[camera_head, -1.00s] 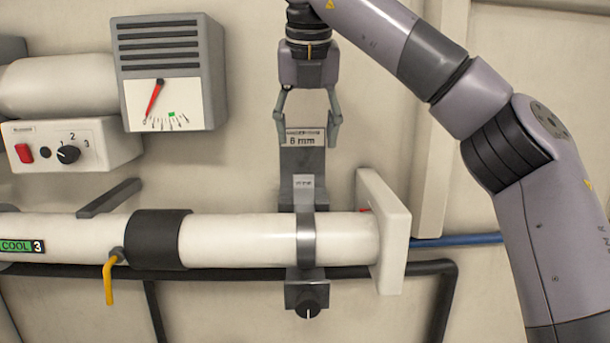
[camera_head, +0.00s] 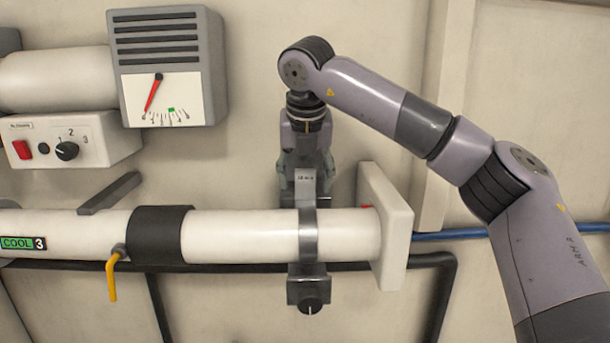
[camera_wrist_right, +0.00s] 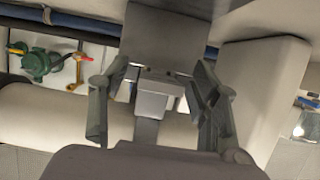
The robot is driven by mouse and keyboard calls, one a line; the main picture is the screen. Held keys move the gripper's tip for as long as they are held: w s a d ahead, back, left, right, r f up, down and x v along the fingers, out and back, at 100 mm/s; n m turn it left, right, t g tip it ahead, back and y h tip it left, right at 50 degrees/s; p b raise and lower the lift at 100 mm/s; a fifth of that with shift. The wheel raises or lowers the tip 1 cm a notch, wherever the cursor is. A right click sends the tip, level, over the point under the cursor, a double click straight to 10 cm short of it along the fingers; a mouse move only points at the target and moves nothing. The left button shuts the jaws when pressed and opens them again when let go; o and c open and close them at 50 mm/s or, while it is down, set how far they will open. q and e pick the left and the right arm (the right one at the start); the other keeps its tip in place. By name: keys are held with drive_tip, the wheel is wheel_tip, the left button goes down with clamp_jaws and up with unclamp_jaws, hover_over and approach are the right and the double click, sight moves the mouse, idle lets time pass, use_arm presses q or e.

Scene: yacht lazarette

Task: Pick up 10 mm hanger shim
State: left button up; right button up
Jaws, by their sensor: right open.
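My right gripper (camera_head: 305,178) is open and points down behind the top of the grey pipe hanger (camera_head: 308,238). In the right wrist view its fingers (camera_wrist_right: 160,88) stand apart on either side of a small grey block (camera_wrist_right: 157,98) at the hanger. I cannot tell if they touch it. A darker grey plate (camera_wrist_right: 160,35) lies beyond the block. No 10 mm marking is legible now; the upright plate that read "8 mm" earlier is hidden behind the gripper in the head view. I cannot tell which part is the shim. My left gripper is not in view.
The white pipe (camera_head: 250,238) runs through the hanger to a white end block (camera_head: 388,230) close on the right. A dark knob (camera_head: 310,305) sits below. A yellow lever (camera_head: 112,280), switch box (camera_head: 70,142) and gauge (camera_head: 165,98) are left.

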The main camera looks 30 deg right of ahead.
drive_tip(key=shift+c, duration=0.4)
drive_tip(key=shift+s+r, duration=0.1)
drive_tip(key=shift+c, duration=0.6)
drive_tip(key=c, duration=1.1)
drive_tip(key=shift+r+p, duration=1.75)
drive_tip(key=shift+r, duration=2.95)
